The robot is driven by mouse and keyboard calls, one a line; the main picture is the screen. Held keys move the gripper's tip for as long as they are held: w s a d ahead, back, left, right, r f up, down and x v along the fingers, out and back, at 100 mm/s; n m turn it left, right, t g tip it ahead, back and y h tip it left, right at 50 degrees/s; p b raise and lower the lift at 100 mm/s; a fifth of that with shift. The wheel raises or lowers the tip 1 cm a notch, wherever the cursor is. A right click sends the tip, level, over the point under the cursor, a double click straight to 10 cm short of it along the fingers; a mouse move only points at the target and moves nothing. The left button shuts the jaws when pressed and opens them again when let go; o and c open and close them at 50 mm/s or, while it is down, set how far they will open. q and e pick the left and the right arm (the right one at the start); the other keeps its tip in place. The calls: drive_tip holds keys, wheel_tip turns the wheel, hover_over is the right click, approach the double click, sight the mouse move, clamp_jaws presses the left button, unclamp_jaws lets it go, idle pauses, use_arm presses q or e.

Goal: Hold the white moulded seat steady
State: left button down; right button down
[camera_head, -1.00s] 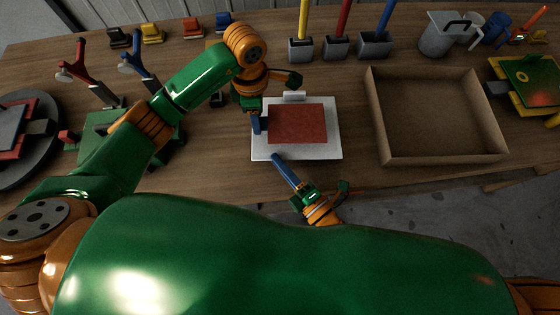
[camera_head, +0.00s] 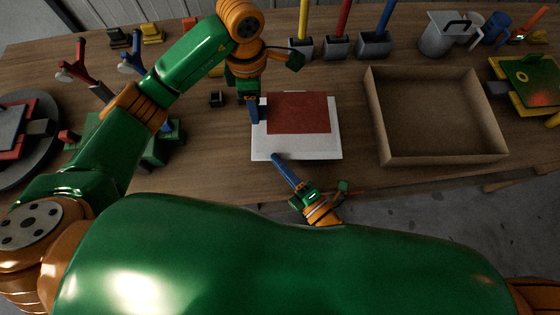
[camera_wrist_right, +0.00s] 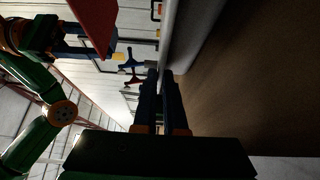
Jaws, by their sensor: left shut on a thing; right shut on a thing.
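The white moulded seat (camera_head: 305,147) lies on the table near its front edge, and its pale edge (camera_wrist_right: 186,32) shows in the right wrist view. My right gripper (camera_head: 277,158) is shut on the seat's front-left edge; its blue fingers (camera_wrist_right: 160,95) fill the middle of the right wrist view. My left gripper (camera_head: 254,110) is shut on the left edge of a flat red panel (camera_head: 300,112). In the right wrist view this panel (camera_wrist_right: 95,20) is raised and apart from the seat. The panel hides the seat's back part in the head view.
An open cardboard box (camera_head: 435,150) stands right of the seat. Grey holders with yellow, red and blue sticks (camera_head: 338,45) stand behind. A red forked stand (camera_head: 78,68) and a round dark turntable (camera_head: 45,160) are at left. Bare table separates seat and box.

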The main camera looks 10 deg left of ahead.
drive_tip(key=c, duration=1.2)
unclamp_jaws()
drive_tip(key=shift+c, duration=0.2)
drive_tip(key=shift+r, duration=0.8)
drive_tip(key=o, duration=1.2)
drive_tip(key=shift+c, duration=0.2)
